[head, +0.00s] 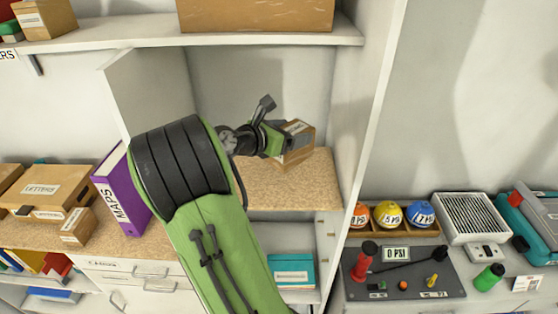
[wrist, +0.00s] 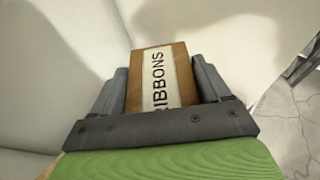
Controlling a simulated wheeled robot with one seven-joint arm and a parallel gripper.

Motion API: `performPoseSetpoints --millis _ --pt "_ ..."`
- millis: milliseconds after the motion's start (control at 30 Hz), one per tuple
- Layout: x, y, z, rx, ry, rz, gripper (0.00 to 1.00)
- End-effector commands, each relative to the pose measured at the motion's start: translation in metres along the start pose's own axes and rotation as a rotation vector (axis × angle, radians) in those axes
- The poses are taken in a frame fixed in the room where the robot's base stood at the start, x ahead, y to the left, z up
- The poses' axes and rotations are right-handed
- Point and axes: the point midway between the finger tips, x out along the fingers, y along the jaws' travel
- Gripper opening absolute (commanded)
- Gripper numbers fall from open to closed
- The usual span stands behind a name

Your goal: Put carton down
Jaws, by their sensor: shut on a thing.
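A small brown carton (head: 297,145) with a white label shows in the head view, at the end of my arm in the shelf bay. In the wrist view the carton (wrist: 183,70) sits between both fingers and its label reads "RIBBONS", partly covered by the gripper. My gripper (head: 283,138) is shut on it; it also shows in the wrist view (wrist: 163,85). The carton is over the tan shelf surface (head: 320,185) near the bay's back wall. I cannot tell whether its underside touches the shelf.
A purple "MAPS" binder (head: 122,190) and a "LETTERS" box (head: 50,190) stand left of the bay's left panel (head: 150,85). The right upright (head: 370,100) bounds the bay. A large box (head: 255,14) sits on the shelf above. Bare tan surface surrounds the carton.

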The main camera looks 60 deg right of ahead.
Motion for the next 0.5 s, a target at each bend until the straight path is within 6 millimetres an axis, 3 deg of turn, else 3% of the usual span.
performPoseSetpoints --millis 33,100,367,500 --pt "0.006 0.0 -0.019 -0.009 0.002 -0.001 0.43" --pt "0.011 0.0 -0.034 -0.007 0.001 -0.001 0.43" --pt "0.024 0.0 -0.077 -0.006 0.001 -0.001 0.43" --pt "0.026 0.0 -0.083 0.0 0.0 0.002 0.43"
